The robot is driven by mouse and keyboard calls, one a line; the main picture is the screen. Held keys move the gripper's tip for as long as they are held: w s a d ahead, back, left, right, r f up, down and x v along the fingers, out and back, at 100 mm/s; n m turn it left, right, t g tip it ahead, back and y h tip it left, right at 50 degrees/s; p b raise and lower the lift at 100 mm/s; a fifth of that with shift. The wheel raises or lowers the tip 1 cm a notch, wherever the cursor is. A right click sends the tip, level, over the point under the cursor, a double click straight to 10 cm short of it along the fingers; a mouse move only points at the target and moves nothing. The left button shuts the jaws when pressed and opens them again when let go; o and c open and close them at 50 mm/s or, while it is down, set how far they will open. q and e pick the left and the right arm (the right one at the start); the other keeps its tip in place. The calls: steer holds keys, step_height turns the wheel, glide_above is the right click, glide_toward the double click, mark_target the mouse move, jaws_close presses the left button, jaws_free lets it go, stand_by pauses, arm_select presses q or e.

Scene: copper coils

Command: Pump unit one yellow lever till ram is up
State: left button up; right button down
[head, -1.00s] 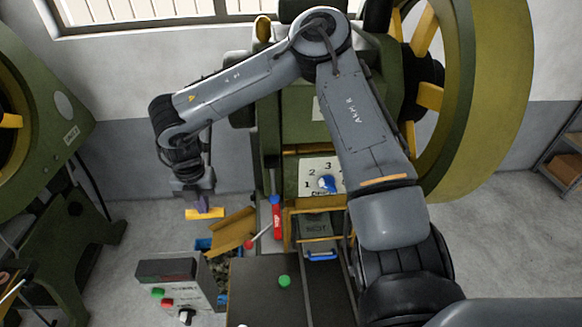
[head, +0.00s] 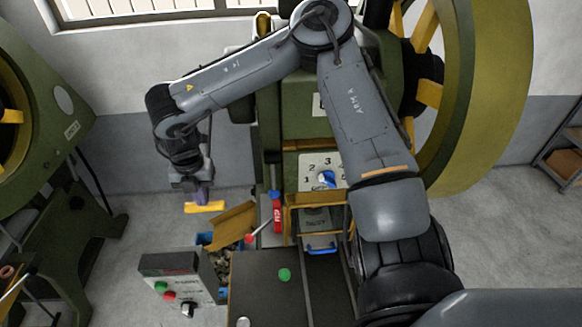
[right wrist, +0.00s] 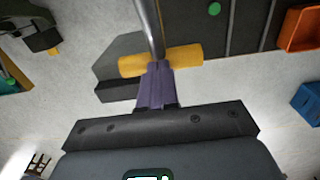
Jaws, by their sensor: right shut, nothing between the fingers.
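The yellow lever grip (head: 204,207) is a short crossbar at the left of the green press. In the right wrist view the yellow grip (right wrist: 185,57) sits across the end of a metal rod (right wrist: 149,25). My right gripper (head: 203,197) is above the grip in the head view. Its purple fingers (right wrist: 157,70) are shut, with their tips against or just over the grip's middle; I cannot tell whether they touch. Nothing is held between them. The ram cannot be made out. My left gripper is not in view.
A control box (head: 168,265) with green and red buttons stands in front of the lever. A red-and-blue handle (head: 277,212) is on the press. Grey floor is free left of the lever.

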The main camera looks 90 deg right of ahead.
steer(key=shift+f, duration=0.65)
steer(key=shift+d+f+b, duration=0.1)
steer(key=shift+f+b, duration=0.1)
steer(key=shift+b, duration=0.15)
steer(key=f+b, duration=0.1)
steer(key=d+f+b, duration=0.1)
steer(key=f, duration=0.1)
steer(key=d+f+b, duration=0.1)
steer(key=shift+w+d+f, duration=0.1)
steer(key=shift+f, duration=0.3)
